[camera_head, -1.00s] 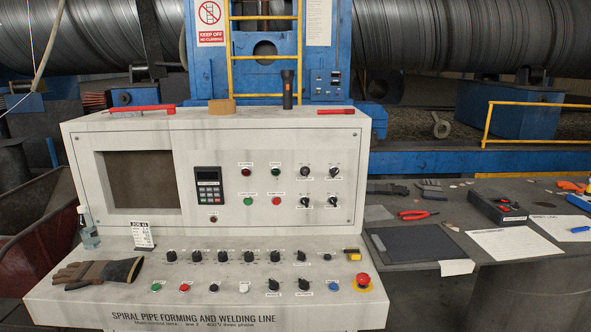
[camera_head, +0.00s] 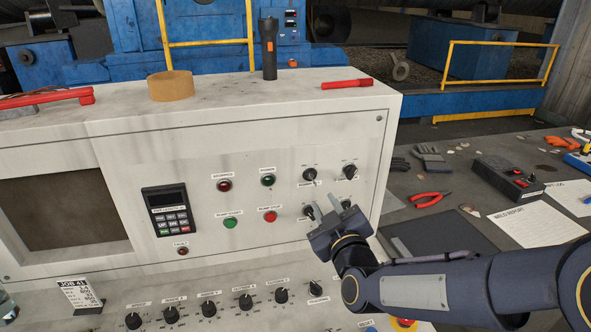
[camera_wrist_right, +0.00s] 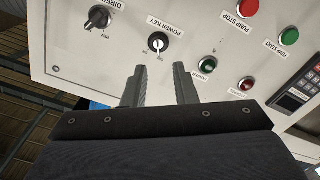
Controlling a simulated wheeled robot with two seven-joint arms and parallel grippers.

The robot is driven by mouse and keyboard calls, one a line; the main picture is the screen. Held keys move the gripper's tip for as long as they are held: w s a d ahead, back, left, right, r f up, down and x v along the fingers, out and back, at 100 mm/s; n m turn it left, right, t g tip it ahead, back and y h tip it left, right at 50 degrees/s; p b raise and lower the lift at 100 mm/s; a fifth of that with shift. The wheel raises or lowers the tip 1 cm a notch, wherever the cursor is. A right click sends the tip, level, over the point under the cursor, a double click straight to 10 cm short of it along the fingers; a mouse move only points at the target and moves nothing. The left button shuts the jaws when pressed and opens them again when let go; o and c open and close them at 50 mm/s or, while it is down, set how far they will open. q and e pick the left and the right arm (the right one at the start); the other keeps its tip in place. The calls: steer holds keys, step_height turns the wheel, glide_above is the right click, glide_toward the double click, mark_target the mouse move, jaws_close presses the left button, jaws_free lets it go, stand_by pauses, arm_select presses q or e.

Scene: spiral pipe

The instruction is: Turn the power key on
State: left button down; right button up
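The power key (camera_head: 310,174) is a small dark switch with a label, left in the upper row of switches on the grey console. In the right wrist view the power key (camera_wrist_right: 158,43) shows upside down, with its "POWER KEY" label readable; its turned position is too small to read surely. My right gripper (camera_head: 335,203) is open and empty, in front of the panel and slightly below the key in the head view. In the right wrist view its two fingertips (camera_wrist_right: 158,69) are apart, with the key showing just beyond the gap. My left gripper is not in view.
The direction knob (camera_head: 350,171) is right of the key. A green lamp (camera_head: 268,180) and the red pump stop button (camera_head: 270,216) are to its left. The lower-row switches are partly hidden by my gripper. A torch (camera_head: 269,48) and tape roll (camera_head: 170,86) stand on top.

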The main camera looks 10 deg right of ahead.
mark_target(315, 184)
steer(key=shift+w+a+r+p, duration=0.1)
steer(key=shift+w+p, duration=0.15)
steer(key=shift+w, duration=1.7)
steer(key=shift+w+r+p, duration=0.1)
steer(key=shift+w+p, duration=0.1)
steer(key=shift+w, duration=1.75)
jaws_close()
